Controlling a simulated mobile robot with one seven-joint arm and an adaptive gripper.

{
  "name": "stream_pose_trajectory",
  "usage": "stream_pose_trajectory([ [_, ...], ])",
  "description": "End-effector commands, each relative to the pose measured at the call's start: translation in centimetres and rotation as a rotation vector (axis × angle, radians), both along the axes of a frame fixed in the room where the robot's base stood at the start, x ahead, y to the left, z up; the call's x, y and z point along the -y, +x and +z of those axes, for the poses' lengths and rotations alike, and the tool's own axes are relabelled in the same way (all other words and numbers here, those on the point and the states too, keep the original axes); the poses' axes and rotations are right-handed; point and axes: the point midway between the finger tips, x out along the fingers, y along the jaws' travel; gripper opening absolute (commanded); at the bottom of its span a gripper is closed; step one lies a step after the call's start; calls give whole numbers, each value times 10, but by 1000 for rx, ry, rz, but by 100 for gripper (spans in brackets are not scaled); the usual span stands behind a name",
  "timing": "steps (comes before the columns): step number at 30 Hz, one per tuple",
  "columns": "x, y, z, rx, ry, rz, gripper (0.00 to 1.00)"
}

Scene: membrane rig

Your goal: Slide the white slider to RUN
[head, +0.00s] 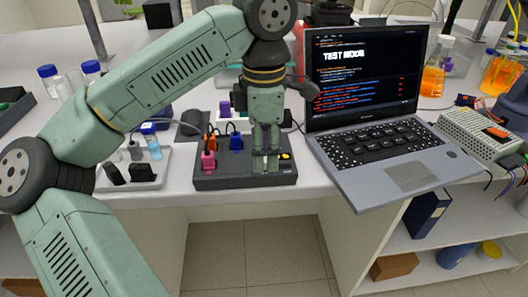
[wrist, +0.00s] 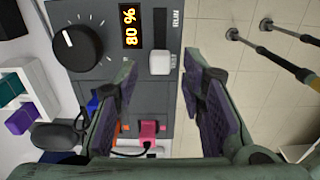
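The white slider (wrist: 160,62) shows in the wrist view at the lower end of a dark slot (wrist: 160,28) in the grey control panel (wrist: 105,88). The word RUN (wrist: 175,18) is printed beside the slot's upper end; a smaller label beside the slider is hard to read. My gripper (wrist: 159,70) is open, its two fingers apart on the left and right of the slider's line, with nothing between the pads. I cannot tell if a finger touches the panel. In the head view my gripper (head: 265,166) points down over the panel (head: 230,182), and the slider is hidden.
The panel carries a black dial (wrist: 76,45), an 80 % display (wrist: 130,25) and a pink plug (wrist: 150,130). An open laptop (head: 375,140) stands close on the right. A tray of small bottles (head: 140,170) is on the left. The bench's front edge is near the panel.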

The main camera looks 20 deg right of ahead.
Motion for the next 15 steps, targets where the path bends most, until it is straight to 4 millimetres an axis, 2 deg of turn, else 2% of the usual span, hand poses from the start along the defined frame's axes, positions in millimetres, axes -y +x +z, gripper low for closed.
stream_pose_trajectory([
  [6,0,0,-14,1,-1,0,37],
  [13,0,0,-15,1,-1,0,37],
  [15,0,0,-15,1,-1,0,33],
])
